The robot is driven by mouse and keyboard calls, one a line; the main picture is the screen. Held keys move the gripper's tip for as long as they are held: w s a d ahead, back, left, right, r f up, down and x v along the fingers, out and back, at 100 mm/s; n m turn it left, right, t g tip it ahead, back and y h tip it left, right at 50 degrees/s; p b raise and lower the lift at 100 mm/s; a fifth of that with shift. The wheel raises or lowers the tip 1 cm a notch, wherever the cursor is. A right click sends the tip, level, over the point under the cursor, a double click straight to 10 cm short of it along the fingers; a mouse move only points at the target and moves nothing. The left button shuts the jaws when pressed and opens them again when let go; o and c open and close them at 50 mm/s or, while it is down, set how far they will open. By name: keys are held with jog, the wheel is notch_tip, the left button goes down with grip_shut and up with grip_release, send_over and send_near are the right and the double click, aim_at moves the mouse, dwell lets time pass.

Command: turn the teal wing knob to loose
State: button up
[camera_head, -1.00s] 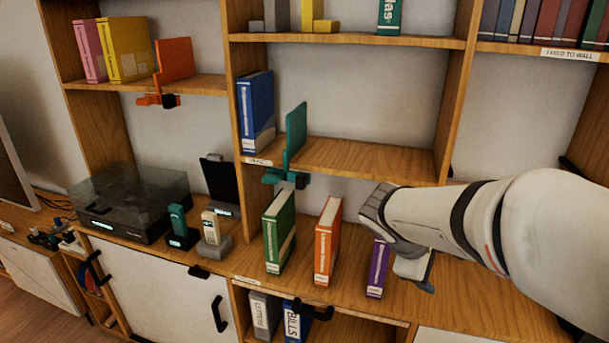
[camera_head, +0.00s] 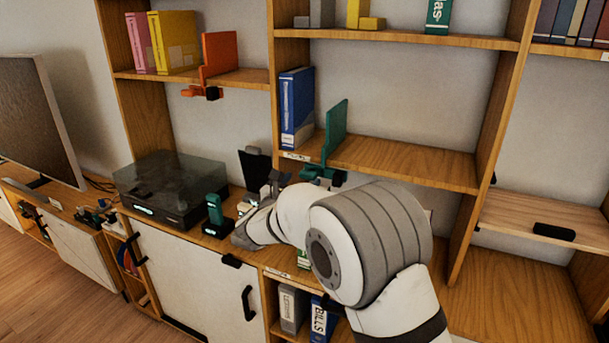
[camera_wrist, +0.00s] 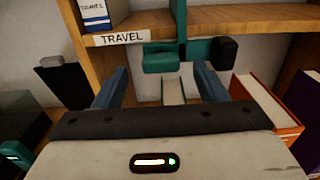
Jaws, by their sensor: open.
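The teal wing knob (camera_wrist: 160,58) is a blocky teal piece under the front edge of the shelf, below the upright teal bookend (camera_head: 336,130). A black block (camera_wrist: 227,52) sits just to its right. In the head view the teal clamp (camera_head: 318,172) shows behind my arm. My gripper (camera_wrist: 160,88) is open and empty. In the wrist view its two blue-grey fingers point toward the shelf edge, and the knob appears beyond them, between their tips. I cannot see contact. In the head view my arm hides most of the gripper.
Below the knob stand a green book (camera_wrist: 175,92) and an orange book (camera_wrist: 265,110). A blue book (camera_head: 297,108) stands on the shelf, left of the bookend. A turntable (camera_head: 170,185) and a phone (camera_head: 215,213) are on the counter to the left. An orange bookend clamp (camera_head: 200,91) is on another shelf.

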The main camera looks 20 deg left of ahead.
aim_at(306, 176)
jog(key=shift+w+d+p, duration=0.2)
jog(key=shift+w+p, duration=0.1)
jog(key=shift+w, duration=1.6)
jog(key=c, duration=1)
